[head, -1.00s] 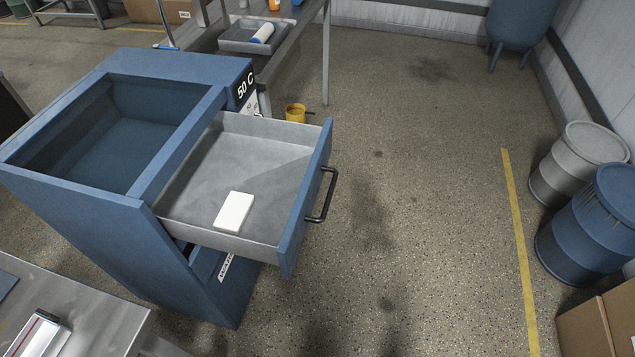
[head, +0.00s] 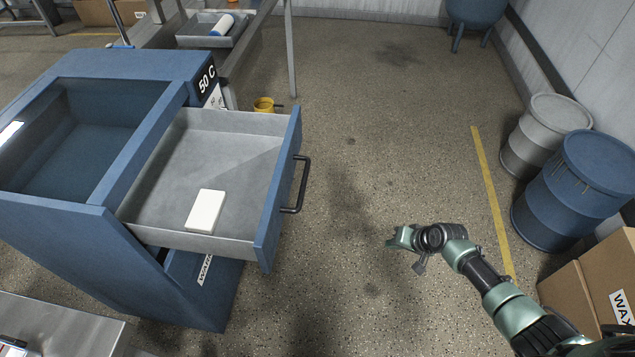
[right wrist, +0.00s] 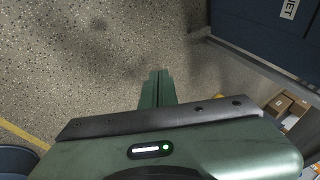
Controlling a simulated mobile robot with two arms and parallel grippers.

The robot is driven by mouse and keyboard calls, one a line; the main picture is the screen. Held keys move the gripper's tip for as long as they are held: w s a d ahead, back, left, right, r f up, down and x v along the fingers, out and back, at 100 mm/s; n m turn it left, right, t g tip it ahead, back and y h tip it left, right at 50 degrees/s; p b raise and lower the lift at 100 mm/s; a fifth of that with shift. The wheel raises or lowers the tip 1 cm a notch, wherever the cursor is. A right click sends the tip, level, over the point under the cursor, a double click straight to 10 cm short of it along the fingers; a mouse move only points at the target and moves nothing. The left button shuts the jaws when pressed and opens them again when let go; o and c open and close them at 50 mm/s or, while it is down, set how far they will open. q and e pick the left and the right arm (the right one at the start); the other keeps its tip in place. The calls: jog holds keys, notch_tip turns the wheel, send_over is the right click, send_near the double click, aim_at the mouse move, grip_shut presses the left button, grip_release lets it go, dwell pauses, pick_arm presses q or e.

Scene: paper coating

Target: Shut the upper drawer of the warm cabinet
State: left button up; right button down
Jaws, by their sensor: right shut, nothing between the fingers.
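The warm cabinet (head: 140,68) is blue, with an open top well and a "50 C" label. Its upper drawer (head: 235,132) is pulled out to the right, and a white block (head: 205,210) lies inside it. The drawer's dark handle (head: 303,184) is on the blue front panel. My right gripper (head: 391,241) is to the right of the handle, apart from it, over the floor. In the right wrist view its fingers (right wrist: 158,88) are together and empty. A blue cabinet side (right wrist: 265,35) shows at the upper right there. My left gripper is not in view.
A grey and a blue drum (head: 575,190) stand at the right wall, with cardboard boxes (head: 600,275) in front. A bench with a grey tray (head: 205,40) is behind the cabinet. A yellow pot (head: 264,105) is near the drawer's far corner. The floor right of the drawer is clear.

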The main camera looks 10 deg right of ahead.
jog(key=w+a+r+y, duration=0.2)
jog(key=w+r, duration=0.4)
jog(key=r, duration=0.4)
jog(key=s+a+r+n+g+y+b, duration=0.15)
jog(key=a+r, duration=0.25)
jog(key=r, duration=0.7)
jog(key=s+a+r+g+y, duration=0.1)
jog(key=s+a+r+y, duration=0.2)
jog(key=r, duration=0.9)
jog(key=w+a+r+p+x, duration=0.1)
jog(key=r+p+x, duration=0.1)
jog(key=x, duration=1.2)
jog(key=shift+w+a, duration=0.25)
jog(key=shift+a, duration=0.25)
jog(key=shift+a, duration=0.1)
